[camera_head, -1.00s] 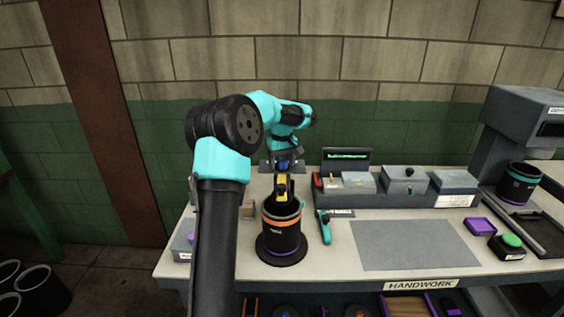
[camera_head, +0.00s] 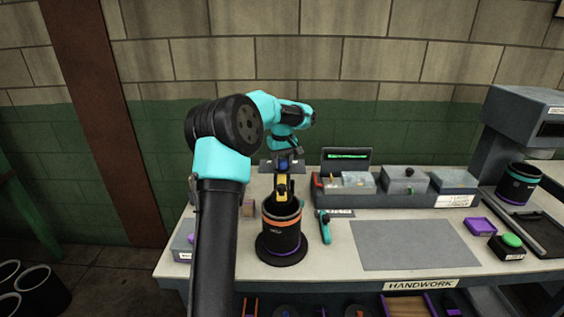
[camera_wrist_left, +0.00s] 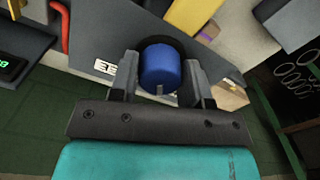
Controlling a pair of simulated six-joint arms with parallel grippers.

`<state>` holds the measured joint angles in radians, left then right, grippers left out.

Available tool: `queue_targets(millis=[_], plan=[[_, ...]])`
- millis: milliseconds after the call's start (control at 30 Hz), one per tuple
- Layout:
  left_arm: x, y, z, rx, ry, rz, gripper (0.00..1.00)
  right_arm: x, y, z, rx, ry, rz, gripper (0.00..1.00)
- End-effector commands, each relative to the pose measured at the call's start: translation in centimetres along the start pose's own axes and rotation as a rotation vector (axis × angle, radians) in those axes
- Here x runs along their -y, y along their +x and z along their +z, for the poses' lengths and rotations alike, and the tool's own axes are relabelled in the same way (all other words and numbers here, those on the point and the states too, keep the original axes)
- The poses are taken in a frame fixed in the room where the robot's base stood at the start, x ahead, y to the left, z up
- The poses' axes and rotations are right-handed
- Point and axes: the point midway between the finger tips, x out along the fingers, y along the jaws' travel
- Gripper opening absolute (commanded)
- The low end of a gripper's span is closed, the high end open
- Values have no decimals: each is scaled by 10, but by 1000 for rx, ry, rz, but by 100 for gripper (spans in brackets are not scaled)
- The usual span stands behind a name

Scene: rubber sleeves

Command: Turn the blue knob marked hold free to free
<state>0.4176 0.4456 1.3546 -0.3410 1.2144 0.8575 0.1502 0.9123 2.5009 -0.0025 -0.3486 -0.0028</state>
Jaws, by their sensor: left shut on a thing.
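The blue knob (camera_wrist_left: 160,68) sits on a dark grey plate (camera_wrist_left: 100,35) in the left wrist view, with a white label (camera_wrist_left: 104,67) partly showing beside it. A small pale mark shows on the knob's near edge. My left gripper (camera_wrist_left: 160,76) is shut on the knob, one finger on each side. In the head view the knob (camera_head: 284,163) is a small blue spot under my left gripper (camera_head: 283,158), behind the black cup. The label's full wording cannot be read. My right gripper is not in view.
A black cup with an orange band (camera_head: 281,226) stands in front of the knob, with a yellow thing (camera_head: 280,187) behind it. A teal-handled tool (camera_head: 325,228) lies to its right. A grey rack of bins (camera_head: 395,197) is further right. A grey mat (camera_head: 415,245) is clear.

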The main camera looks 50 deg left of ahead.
Motion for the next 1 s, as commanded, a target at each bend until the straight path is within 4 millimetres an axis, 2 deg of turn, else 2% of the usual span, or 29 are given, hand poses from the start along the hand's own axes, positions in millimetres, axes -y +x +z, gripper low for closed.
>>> queue_targets(millis=[367,1000], plan=[[0,0,0,0,202,0,20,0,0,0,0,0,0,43],[0,0,0,-1,787,0,20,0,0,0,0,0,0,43]])
